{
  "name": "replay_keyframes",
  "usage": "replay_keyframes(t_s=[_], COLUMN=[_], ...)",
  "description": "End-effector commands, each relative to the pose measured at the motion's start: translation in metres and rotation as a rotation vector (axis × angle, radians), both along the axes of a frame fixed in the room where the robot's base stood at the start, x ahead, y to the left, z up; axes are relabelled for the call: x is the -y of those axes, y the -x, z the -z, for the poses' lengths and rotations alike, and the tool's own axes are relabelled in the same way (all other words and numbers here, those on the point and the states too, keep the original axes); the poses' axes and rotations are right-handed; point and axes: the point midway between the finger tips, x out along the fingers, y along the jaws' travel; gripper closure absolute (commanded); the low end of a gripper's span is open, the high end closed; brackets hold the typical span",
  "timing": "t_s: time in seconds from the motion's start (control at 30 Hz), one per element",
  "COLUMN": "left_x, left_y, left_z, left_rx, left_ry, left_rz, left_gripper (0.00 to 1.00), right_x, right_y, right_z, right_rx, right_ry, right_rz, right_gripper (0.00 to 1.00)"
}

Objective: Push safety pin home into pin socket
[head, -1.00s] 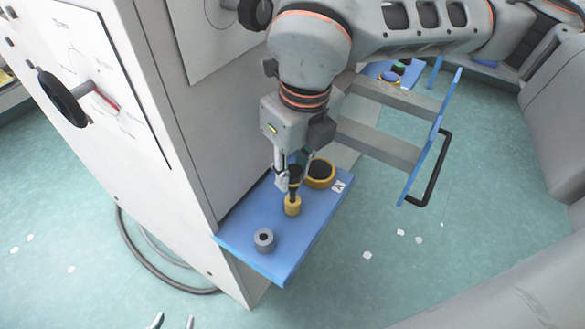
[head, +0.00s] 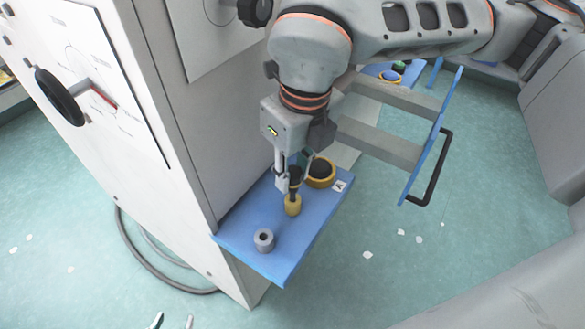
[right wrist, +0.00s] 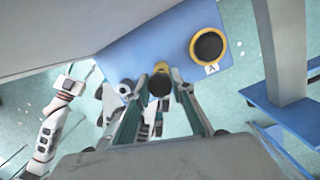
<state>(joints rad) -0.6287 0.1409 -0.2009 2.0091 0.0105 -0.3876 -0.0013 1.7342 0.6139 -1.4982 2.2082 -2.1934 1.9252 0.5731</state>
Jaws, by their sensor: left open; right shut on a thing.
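My right gripper (head: 294,178) is shut on the safety pin (head: 293,190), dark at the top and upright, above the blue shelf. Directly below it is a short yellow cylinder (head: 292,207); I cannot tell whether it is part of the pin or a separate piece. In the right wrist view the pin's dark round top (right wrist: 159,84) lies between the fingers. A grey cylinder with a dark hole (head: 264,241), which looks like the pin socket, stands apart on the shelf, nearer the front corner. It also shows in the right wrist view (right wrist: 125,88). My left gripper (head: 172,322) is open and empty at the bottom edge.
The blue shelf (head: 240,239) juts from a white cabinet (head: 165,190). A yellow-rimmed black round piece (head: 320,173) sits behind the pin, beside an "A" label (head: 340,186). A blue drawer front with a black handle (head: 430,170) stands open at right. A cable (head: 150,268) lies on the floor.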

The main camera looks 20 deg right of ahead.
Motion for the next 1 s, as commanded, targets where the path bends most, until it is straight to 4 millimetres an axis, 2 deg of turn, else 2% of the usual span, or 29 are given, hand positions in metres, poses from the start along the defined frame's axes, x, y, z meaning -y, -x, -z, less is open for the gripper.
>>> replay_keyframes(t_s=[1.0], left_x=[0.0], left_y=[0.013], left_z=[0.02], left_rx=[-0.03], left_ry=[0.001], left_rz=[0.001], left_gripper=[0.57], right_x=[0.0], right_y=[0.0], right_z=[0.021], right_rx=[-0.001], right_ry=[-0.001], right_rz=[0.0], right_gripper=[1.0])
